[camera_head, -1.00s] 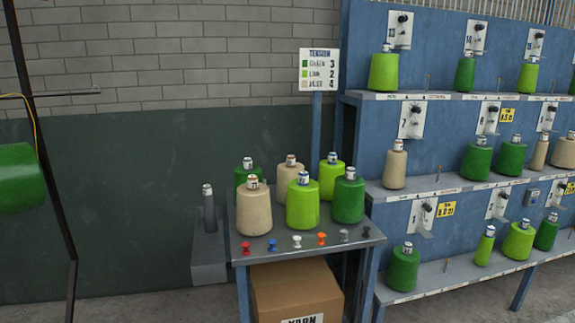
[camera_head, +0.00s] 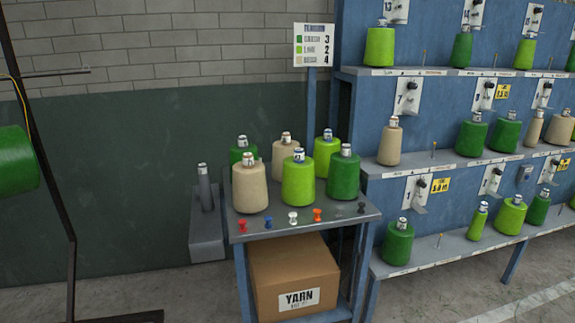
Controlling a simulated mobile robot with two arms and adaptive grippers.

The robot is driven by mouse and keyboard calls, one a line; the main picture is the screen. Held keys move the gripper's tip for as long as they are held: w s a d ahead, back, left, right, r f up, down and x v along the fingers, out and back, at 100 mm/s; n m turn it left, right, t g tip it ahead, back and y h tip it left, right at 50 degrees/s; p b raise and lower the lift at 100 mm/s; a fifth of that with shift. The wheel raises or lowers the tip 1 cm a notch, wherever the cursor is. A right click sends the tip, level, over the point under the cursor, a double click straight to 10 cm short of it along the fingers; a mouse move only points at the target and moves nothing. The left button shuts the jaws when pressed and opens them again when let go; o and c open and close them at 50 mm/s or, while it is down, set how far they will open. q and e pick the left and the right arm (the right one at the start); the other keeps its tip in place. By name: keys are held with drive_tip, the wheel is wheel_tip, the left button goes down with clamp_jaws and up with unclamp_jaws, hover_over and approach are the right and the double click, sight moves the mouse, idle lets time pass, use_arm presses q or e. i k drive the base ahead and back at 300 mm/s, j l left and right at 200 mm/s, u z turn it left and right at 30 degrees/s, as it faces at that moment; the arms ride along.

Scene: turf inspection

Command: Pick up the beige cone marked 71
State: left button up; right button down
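Two beige cones stand upright on the small blue-framed table: one at the front left (camera_head: 250,187) and one at the back middle (camera_head: 285,157). Both have pale labels on top, too small to read, so I cannot tell which is marked 71. More beige cones stand on the rack's middle shelf, one at its left end (camera_head: 390,142) and others at the right (camera_head: 560,128); their marks are also unreadable. Neither of my grippers is in view.
Green cones (camera_head: 298,180) crowd the table (camera_head: 305,230), with coloured pins along its front edge. A yarn box (camera_head: 293,278) sits below. A rack (camera_head: 350,100) stands right, a black frame (camera_head: 50,180) left.

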sight(250, 189)
drive_tip(key=i+l, duration=0.25)
drive_tip(key=i, duration=0.15)
drive_tip(key=i+l, duration=0.3)
drive_tip(key=i, duration=0.05)
